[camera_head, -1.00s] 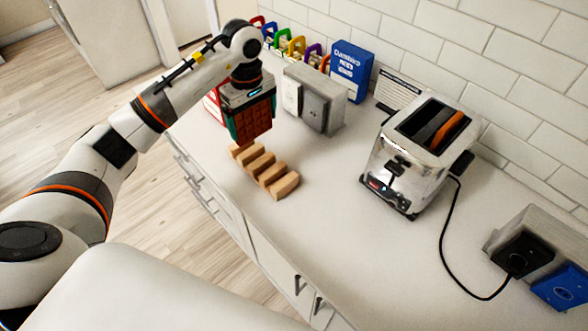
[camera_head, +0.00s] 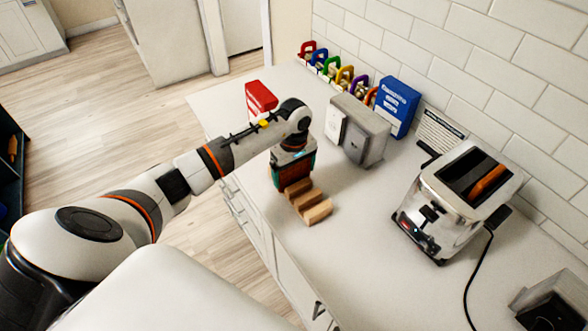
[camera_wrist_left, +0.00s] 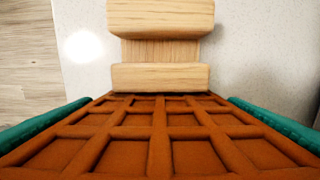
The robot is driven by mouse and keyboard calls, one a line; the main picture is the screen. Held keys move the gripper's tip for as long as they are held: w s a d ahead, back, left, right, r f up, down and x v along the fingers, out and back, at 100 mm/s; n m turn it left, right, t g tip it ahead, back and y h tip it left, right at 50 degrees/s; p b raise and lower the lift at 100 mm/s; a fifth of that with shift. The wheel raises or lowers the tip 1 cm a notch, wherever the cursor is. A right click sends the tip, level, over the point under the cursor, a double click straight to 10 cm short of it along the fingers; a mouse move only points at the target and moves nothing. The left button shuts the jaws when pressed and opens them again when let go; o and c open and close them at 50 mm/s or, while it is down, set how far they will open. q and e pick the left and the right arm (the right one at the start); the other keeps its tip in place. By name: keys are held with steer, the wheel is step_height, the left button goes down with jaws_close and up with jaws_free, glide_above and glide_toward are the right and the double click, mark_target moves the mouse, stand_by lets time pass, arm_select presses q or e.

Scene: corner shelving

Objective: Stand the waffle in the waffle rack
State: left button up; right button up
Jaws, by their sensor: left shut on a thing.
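My left gripper (camera_head: 292,170) is shut on the brown waffle (camera_wrist_left: 155,140), with a green finger on each side of it. In the left wrist view a rack bar (camera_wrist_left: 160,77) lies right along the waffle's edge. The waffle's lower edge is hidden, so I cannot tell whether it is seated in a slot. My right gripper is not in view.
A chrome toaster (camera_head: 440,210) with a brown thing (camera_head: 488,181) in its slot stands to the right. A grey box (camera_head: 370,137), a blue box (camera_head: 400,104) and several coloured-handled items stand along the wall. A red box (camera_head: 261,97) is behind my arm. Counter between rack and toaster is clear.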

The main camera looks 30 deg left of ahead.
arm_select(q)
steer(key=shift+f+b, duration=0.25)
steer(key=shift+b, duration=0.05)
steer(key=o, duration=0.6)
steer(key=shift+r, duration=0.1)
steer(key=shift+r+p, duration=0.2)
steer(key=shift+p, duration=0.1)
steer(key=shift+w+r, duration=0.1)
steer(key=shift+r, duration=0.1)
step_height(320, 180, up, 11)
steer(key=b, duration=0.4)
steer(key=shift+f, duration=0.15)
steer(key=shift+r, duration=0.45)
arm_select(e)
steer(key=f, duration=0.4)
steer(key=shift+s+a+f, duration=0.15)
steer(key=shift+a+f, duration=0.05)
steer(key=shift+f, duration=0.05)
